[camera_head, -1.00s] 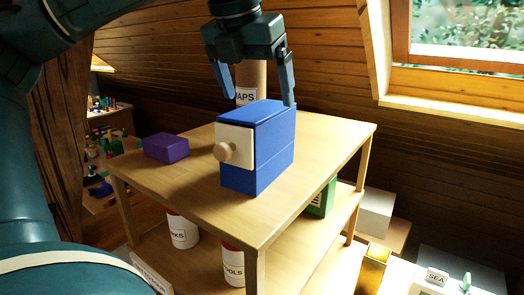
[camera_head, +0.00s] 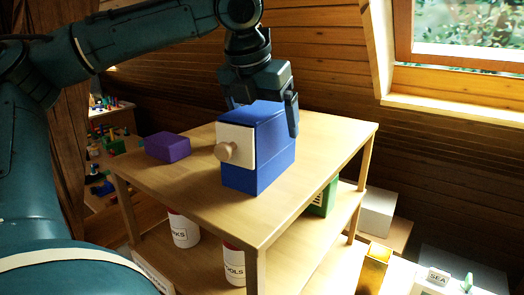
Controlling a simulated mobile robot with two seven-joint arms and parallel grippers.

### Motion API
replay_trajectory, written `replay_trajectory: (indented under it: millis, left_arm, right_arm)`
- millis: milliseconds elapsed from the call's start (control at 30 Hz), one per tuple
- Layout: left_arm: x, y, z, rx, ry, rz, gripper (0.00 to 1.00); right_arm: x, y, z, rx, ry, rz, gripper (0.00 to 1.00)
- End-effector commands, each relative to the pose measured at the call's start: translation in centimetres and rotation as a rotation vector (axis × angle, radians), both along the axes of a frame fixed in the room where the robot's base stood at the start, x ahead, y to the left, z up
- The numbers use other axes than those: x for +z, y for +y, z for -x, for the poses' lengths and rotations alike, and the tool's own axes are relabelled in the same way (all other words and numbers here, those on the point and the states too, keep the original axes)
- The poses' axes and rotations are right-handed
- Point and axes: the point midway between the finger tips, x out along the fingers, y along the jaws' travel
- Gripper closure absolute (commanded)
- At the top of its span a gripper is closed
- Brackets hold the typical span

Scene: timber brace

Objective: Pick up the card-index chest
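The card-index chest looks to be the blue box (camera_head: 262,172) with a cream drawer front (camera_head: 236,140) and a round wooden knob (camera_head: 226,152). It stands upright on the wooden table. My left gripper (camera_head: 262,112) points down over the chest's top. Its fingers are apart. One finger is beside the chest's right side, and the other is mostly hidden behind its far left top edge. I cannot tell whether the fingers touch the chest. My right gripper is not in view.
A purple box (camera_head: 168,147) lies on the table (camera_head: 190,195) to the left. Labelled cans (camera_head: 184,230) and a green box (camera_head: 323,198) are on the shelf below. The tabletop's front and right parts are clear. A sloped wooden wall (camera_head: 335,85) rises behind.

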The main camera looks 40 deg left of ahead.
Motion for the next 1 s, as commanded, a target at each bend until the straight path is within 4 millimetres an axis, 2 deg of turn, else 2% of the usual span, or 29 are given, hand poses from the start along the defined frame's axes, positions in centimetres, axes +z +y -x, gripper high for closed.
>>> replay_trajectory:
  millis: [633, 1000]
  left_arm:
    - [-0.47, 0.0, 0.01, 0.0, 0.0, 0.0, 0.09]
    - [-0.46, 0.0, 0.01, 0.0, 0.0, 0.0, 0.39]
  right_arm:
    - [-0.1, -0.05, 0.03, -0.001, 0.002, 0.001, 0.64]
    - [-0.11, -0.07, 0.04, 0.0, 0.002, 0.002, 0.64]
